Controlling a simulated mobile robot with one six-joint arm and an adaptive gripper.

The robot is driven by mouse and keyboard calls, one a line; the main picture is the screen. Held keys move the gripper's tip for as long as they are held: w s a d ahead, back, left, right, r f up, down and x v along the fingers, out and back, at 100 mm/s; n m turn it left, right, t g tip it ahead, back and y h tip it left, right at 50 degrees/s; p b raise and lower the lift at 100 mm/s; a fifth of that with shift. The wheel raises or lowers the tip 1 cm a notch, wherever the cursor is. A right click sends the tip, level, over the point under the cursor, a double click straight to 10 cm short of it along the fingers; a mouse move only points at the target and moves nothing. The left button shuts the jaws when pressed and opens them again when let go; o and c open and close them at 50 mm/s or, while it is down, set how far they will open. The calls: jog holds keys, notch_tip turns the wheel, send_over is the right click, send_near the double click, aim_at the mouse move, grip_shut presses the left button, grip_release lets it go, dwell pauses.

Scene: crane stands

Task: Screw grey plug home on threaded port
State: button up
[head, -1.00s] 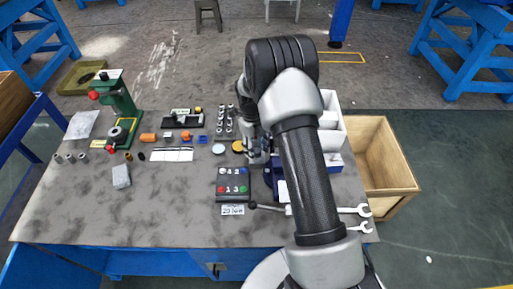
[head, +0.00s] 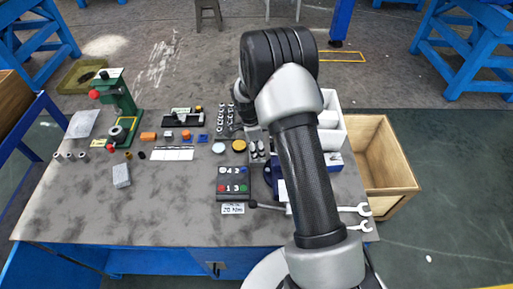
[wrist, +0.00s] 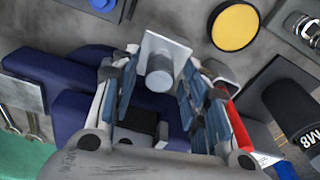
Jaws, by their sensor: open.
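In the wrist view a short grey cylindrical piece (wrist: 160,72), which looks like the grey plug, sits in front of a pale square metal plate (wrist: 165,45). My gripper (wrist: 158,82) is open, with one finger on each side of the grey piece. I cannot tell whether the fingers touch it. The threaded port is not clearly visible, and how far the piece is seated cannot be told. A dark blue block (wrist: 70,85), which looks like a vise, lies below and to the left. In the head view my arm hides the gripper and most of the blue vise (head: 270,176).
A yellow disc (head: 239,146) and a grey rack of small dark parts (head: 258,150) stand close by. A black box with coloured buttons (head: 233,181), spanners (head: 350,210) and a white bin (head: 332,105) surround the vise. The table's front left is clear.

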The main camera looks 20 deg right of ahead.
jog(key=n, duration=0.3)
jog(key=shift+s+n, duration=0.1)
jog(key=shift+n, duration=0.2)
jog(key=n+p, duration=0.1)
jog(key=n, duration=0.3)
jog(key=shift+t, duration=0.4)
jog(key=n+p, duration=0.2)
jog(key=n, duration=0.3)
jog(key=shift+s+d+r+y, duration=0.1)
jog(key=shift+y, duration=0.2)
jog(key=shift+n+t, duration=0.3)
jog(key=shift+n, duration=1.1)
jog(key=shift+c, duration=0.2)
grip_shut()
jog(key=m+b, duration=0.1)
jog(key=m, duration=0.2)
jog(key=shift+w+f+b, duration=0.2)
jog(key=shift+f+b, duration=0.1)
jog(key=shift+b, duration=0.1)
jog(key=shift+r+m+b, duration=0.15)
jog(key=shift+m+b, duration=0.2)
jog(key=shift+m, duration=0.75)
